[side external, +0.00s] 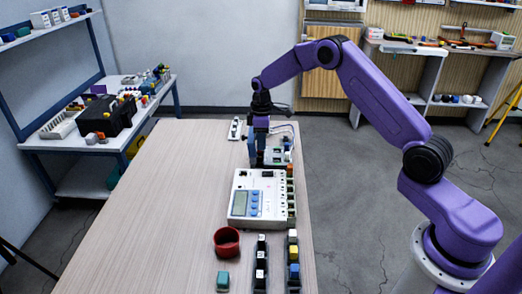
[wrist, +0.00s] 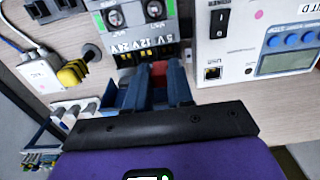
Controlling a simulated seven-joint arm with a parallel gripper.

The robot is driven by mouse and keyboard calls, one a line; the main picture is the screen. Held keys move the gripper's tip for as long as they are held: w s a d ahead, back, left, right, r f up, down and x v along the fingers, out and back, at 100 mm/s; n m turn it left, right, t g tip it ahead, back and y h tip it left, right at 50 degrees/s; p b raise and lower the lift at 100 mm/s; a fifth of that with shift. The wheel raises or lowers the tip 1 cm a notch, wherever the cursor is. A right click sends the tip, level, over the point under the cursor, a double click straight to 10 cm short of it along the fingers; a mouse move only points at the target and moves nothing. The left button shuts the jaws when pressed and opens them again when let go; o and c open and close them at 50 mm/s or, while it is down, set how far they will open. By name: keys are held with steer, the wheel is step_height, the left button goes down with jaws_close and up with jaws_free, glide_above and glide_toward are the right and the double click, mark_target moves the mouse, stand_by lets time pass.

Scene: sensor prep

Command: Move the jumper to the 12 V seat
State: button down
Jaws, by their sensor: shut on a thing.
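My gripper (wrist: 156,78) is shut on a small red jumper (wrist: 159,69) in the wrist view. The fingers point at a grey selector block (wrist: 146,44) lettered 5V, 12V and 24V. The jumper is at the block's near edge, below the lettering, roughly in line with 12V. The fingers partly hide it, and I cannot tell whether it is seated. The seats are mostly hidden. In the side view my gripper (side external: 257,158) points down at the far end of the table, beside the board behind the white meter (side external: 240,222); the jumper is hidden there.
In the wrist view the white meter (wrist: 238,50) stands close right, and a white box (wrist: 40,72) with a yellow plug (wrist: 74,73) stands left. A red cup (side external: 227,243), a teal block (side external: 222,280) and rows of blocks stand nearer. The table's left side (side external: 150,220) is clear.

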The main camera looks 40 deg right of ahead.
steer(key=shift+w+d+f, duration=0.8)
steer(key=shift+d+f, duration=0.05)
steer(key=shift+f, duration=0.15)
steer(key=shift+f, duration=1.35)
stand_by(3.7)
steer(key=c, duration=0.8)
jaws_free()
steer(key=shift+o, duration=0.2)
steer(key=shift+r, duration=0.2)
step_height(320, 180, up, 7)
steer(key=shift+f, duration=0.15)
